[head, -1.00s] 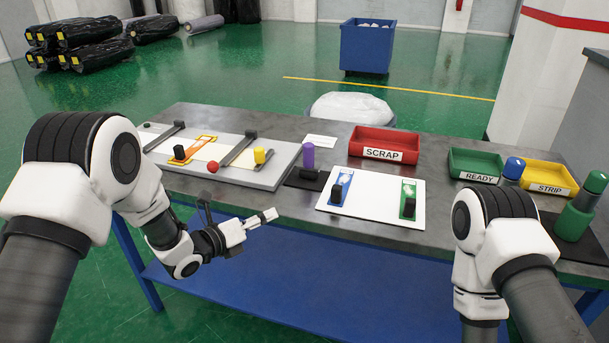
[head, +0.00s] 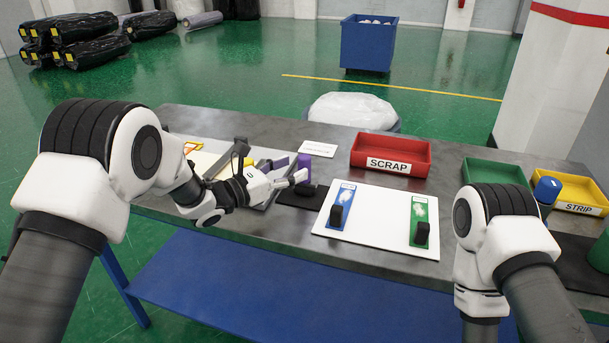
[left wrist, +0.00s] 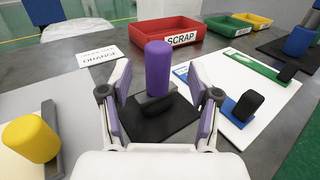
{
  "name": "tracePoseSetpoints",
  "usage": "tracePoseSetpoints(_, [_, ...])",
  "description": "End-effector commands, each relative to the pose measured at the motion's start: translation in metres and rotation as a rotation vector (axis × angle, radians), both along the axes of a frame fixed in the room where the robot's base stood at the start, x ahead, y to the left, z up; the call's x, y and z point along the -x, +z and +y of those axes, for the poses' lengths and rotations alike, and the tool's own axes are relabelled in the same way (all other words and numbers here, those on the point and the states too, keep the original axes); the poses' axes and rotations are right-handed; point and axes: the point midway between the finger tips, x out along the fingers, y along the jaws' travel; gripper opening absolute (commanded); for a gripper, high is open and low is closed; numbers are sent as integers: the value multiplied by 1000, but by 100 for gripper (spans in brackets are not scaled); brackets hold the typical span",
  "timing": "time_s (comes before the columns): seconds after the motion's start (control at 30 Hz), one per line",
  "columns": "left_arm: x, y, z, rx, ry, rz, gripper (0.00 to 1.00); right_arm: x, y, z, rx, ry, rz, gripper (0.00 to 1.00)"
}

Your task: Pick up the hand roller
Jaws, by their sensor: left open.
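What looks like the hand roller (left wrist: 159,68) has an upright purple handle on a dark base and stands on a black pad (left wrist: 180,122). In the head view its purple handle (head: 306,162) shows just beyond my left gripper (head: 291,171). My left gripper is open and empty. In the left wrist view its purple-padded fingers lie to the left and right of the roller, which stands ahead between them. Whether they touch it I cannot tell. My right gripper is not in view.
A white board (head: 380,236) with blue and green strips and black blocks lies right of the roller. A yellow cylinder (left wrist: 32,138) stands to the left. A white card (head: 320,148) and a red SCRAP bin (head: 365,152) are behind. Green (head: 480,168) and yellow (head: 545,182) bins stand further right.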

Motion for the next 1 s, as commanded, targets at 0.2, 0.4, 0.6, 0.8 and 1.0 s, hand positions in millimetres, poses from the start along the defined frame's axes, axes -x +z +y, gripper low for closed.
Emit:
tracePoseSetpoints(0.2, [-23,1,-30,1,-1,1,62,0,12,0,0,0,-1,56])
tracePoseSetpoints(0.4, [-27,0,-35,1,1,2,62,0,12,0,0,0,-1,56])
tracePoseSetpoints(0.6, [-26,0,-34,0,1,2,12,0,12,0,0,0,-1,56])
tracePoseSetpoints(0.8, [-27,0,-34,1,1,2,0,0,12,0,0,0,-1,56])
tracePoseSetpoints(1.0, [-27,3,-34,1,1,0,0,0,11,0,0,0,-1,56])
